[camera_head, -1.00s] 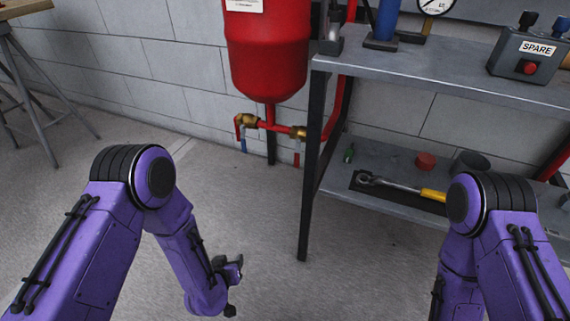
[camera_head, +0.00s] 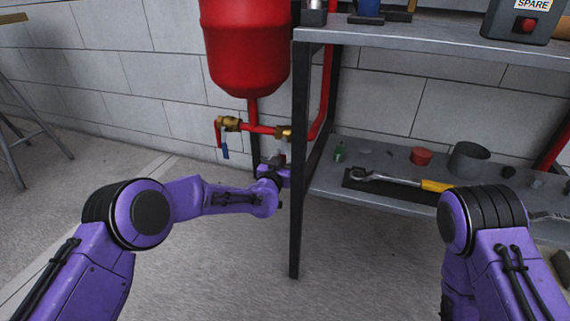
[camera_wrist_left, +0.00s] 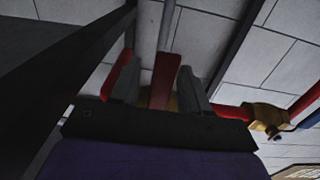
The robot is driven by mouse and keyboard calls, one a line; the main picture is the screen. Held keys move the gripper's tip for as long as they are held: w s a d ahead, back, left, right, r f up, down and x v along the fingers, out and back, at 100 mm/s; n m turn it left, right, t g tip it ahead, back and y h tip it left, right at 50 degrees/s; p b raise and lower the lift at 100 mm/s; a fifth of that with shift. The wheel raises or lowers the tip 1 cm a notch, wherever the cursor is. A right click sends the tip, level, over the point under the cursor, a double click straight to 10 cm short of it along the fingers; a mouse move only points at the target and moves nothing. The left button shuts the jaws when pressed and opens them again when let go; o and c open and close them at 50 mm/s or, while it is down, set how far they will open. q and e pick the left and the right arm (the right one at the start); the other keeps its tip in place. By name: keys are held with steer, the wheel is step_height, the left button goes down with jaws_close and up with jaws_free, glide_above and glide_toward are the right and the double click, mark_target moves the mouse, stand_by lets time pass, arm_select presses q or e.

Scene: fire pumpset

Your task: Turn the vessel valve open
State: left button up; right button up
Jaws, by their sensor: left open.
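The red vessel (camera_head: 246,45) hangs on the wall, with a red pipe below it. A brass valve (camera_head: 283,132) is on that pipe just left of the bench's front leg. My left gripper (camera_head: 279,158) is directly under this brass valve, beside the leg. In the left wrist view, its two dark fingers (camera_wrist_left: 160,85) are open, with a red lever (camera_wrist_left: 165,78) between them. I cannot tell whether they touch it. A second brass valve (camera_head: 230,124) with a blue-tipped handle (camera_head: 225,152) is farther left. It also shows in the left wrist view (camera_wrist_left: 268,118). My right gripper is out of view.
The black bench leg (camera_head: 298,200) stands close to the right of my left gripper. The lower shelf (camera_head: 400,193) holds a yellow-handled wrench (camera_head: 395,181), a red cap (camera_head: 421,156) and a dark cup (camera_head: 468,160).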

arm_select(q)
steer(key=shift+w, duration=0.2)
jaws_close()
steer(key=shift+w+a+r+m+p, duration=0.2)
steer(key=shift+a+m+p, duration=0.4)
steer(key=shift+m, duration=0.55)
steer(key=shift+w+a+r+m+p, duration=0.2)
steer(key=shift+a+m+p, duration=0.35)
steer(key=shift+m, duration=0.65)
steer(key=shift+w+a+r+m+p, duration=0.2)
steer(key=shift+a+m+p, duration=0.4)
steer(key=shift+m, duration=0.55)
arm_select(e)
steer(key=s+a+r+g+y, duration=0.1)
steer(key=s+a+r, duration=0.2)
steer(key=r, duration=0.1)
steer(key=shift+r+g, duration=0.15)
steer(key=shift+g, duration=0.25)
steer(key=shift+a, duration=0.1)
arm_select(q)
jaws_free()
steer(key=shift+s, duration=0.1)
